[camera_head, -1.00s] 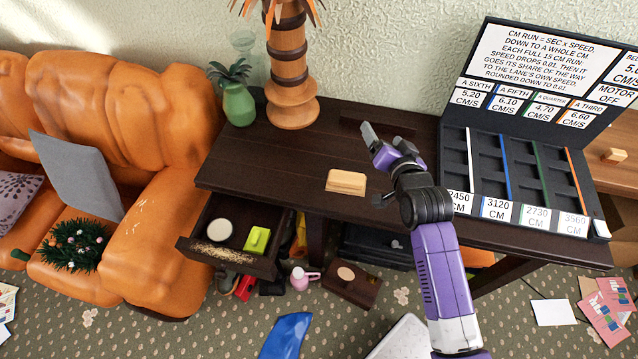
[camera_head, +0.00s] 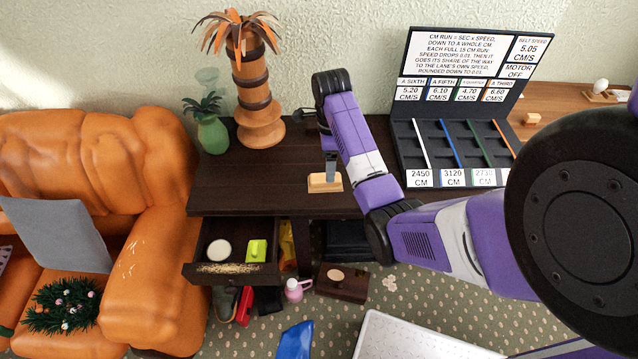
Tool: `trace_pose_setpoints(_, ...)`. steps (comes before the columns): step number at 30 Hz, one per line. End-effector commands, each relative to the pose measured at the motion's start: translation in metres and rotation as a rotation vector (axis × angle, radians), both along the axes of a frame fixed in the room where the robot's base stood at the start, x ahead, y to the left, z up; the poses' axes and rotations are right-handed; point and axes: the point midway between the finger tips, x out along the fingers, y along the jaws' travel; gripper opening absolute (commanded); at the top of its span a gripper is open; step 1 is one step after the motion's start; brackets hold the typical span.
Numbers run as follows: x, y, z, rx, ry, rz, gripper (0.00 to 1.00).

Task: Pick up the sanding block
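A tan wooden block (camera_head: 318,184), which looks like the sanding block, lies on the dark wooden table near its front edge. My gripper (camera_head: 331,171) points down at it, with a grey finger in front of or against the block's upper part. I cannot tell whether the finger touches it. The purple arm link hides most of my gripper, so its opening does not show. The block appears to rest on the tabletop (camera_head: 240,180).
An open drawer (camera_head: 235,268) holds a white round thing and a yellow-green block. A black lane display (camera_head: 405,150) stands right. An orange sofa (camera_head: 165,225) is left.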

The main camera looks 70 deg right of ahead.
Motion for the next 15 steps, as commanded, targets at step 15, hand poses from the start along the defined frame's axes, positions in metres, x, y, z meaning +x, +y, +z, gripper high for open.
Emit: trace_pose_setpoints(15, 0.008, 0.002, -0.058, 0.000, 0.001, -0.003, 0.80)
